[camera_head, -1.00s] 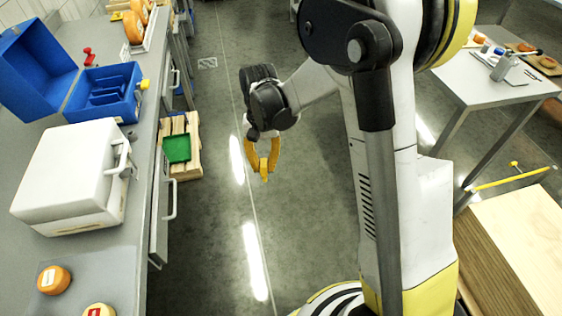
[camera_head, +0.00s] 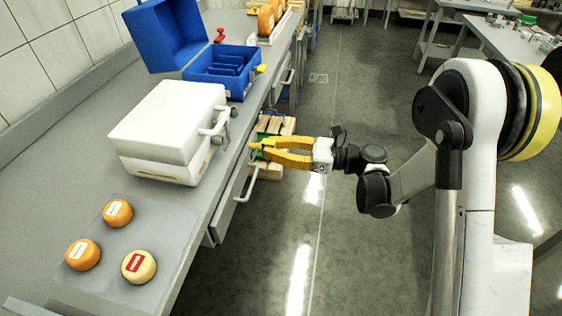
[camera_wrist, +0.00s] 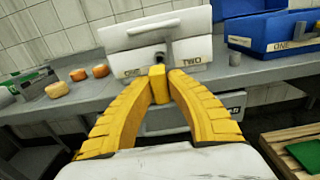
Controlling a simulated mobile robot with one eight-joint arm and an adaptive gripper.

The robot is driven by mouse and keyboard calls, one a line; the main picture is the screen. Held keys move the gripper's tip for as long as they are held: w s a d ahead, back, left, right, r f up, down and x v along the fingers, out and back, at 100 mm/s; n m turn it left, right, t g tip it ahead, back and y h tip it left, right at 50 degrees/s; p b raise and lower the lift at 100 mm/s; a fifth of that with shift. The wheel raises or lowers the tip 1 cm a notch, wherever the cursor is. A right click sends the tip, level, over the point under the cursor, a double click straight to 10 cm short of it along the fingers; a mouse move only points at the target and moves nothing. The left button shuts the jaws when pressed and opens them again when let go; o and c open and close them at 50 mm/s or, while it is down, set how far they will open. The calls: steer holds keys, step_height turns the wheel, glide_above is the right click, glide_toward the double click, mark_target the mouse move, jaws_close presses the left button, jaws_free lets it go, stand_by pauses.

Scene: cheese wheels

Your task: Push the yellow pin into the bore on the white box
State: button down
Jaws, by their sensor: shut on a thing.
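My gripper (camera_head: 258,147) is shut on a small yellow pin, held over the aisle just off the bench edge, pointing left towards the white box (camera_head: 160,135). In the wrist view the yellow pin (camera_wrist: 158,84) sits between the fingertips (camera_wrist: 160,82), its near end facing me. The white box (camera_wrist: 190,48) stands beyond the pin, apart from it, with a handle and labels reading ONE and TWO on its front. A dark spot shows above the pin, but I cannot tell whether it is the bore.
An open blue box (camera_head: 222,75) with a yellow pin at its side (camera_head: 262,68) stands behind the white box. Cheese wheels (camera_head: 118,213) lie on a grey mat nearer me. A pallet (camera_head: 270,170) is on the floor below. The aisle is clear.

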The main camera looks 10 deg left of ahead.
mark_target(259, 146)
steer(key=shift+r, duration=0.1)
steer(key=shift+w+a, duration=0.15)
steer(key=shift+a, duration=1.3)
steer(key=shift+w+a, duration=0.1)
steer(key=shift+a, duration=1.3)
steer(key=shift+w+a, duration=0.15)
steer(key=shift+a, duration=1.85)
steer(key=c, duration=1.4)
jaws_free()
steer(key=d, duration=0.8)
steer(key=s+d, duration=0.1)
steer(key=d, duration=0.3)
